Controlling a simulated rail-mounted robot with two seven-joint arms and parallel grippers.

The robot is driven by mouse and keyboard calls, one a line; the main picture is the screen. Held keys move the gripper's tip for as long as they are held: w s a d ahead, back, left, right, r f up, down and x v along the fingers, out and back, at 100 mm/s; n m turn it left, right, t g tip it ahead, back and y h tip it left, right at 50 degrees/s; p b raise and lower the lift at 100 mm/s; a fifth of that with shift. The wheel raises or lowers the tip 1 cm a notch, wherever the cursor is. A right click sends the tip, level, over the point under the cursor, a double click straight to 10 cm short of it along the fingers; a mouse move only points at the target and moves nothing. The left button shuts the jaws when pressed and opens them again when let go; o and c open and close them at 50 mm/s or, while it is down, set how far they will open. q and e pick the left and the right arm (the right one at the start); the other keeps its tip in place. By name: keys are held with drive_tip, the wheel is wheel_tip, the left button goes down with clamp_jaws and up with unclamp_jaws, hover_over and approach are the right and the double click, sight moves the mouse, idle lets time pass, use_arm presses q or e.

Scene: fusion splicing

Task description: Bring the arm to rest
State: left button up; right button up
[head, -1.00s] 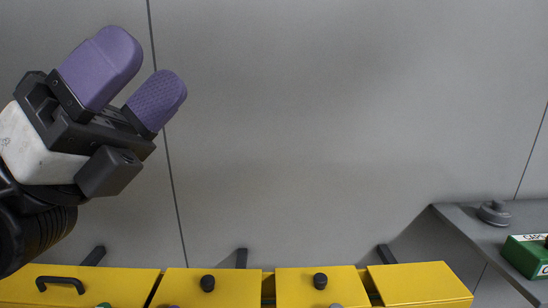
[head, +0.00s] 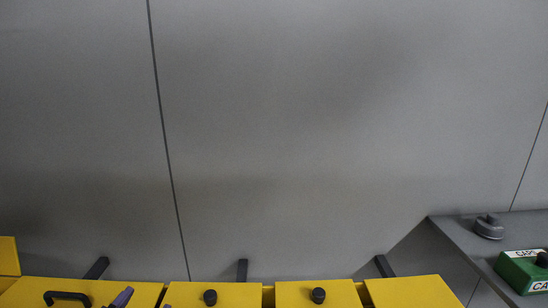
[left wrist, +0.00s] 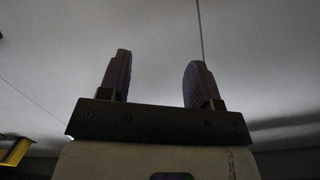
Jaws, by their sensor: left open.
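My left gripper (left wrist: 156,80) is open and empty in the left wrist view. Its two purple finger pads stand well apart, with only grey wall behind them. In the head view only a small purple tip of my left gripper (head: 122,297) shows at the bottom edge, in front of a yellow box. The rest of that arm is out of the picture. My right gripper is in neither view.
Yellow boxes (head: 405,291) with black knobs and a black handle (head: 67,296) line the bottom of the head view. A grey shelf (head: 462,239) at right bears a grey round part (head: 489,228) and a green caps box (head: 520,270). The wall (head: 300,120) above is clear.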

use_arm(q)
drive_tip(key=s+a+f+n+g+p, duration=0.1)
drive_tip(key=s+f+g, duration=0.25)
drive_tip(key=f, duration=0.65)
drive_tip(key=s+a+f+n+g+p, duration=0.1)
drive_tip(key=s+f+n+g, duration=0.3)
drive_tip(key=f, duration=0.6)
drive_tip(key=s+f+g+p, duration=0.1)
drive_tip(key=s+f+g, duration=0.1)
drive_tip(key=s+f, duration=0.5)
drive_tip(key=s+d+f+m+g+p, duration=0.1)
drive_tip(key=s+f+g, duration=0.2)
drive_tip(key=s+f, duration=0.4)
drive_tip(key=s, duration=0.6)
drive_tip(key=shift+c, duration=0.2)
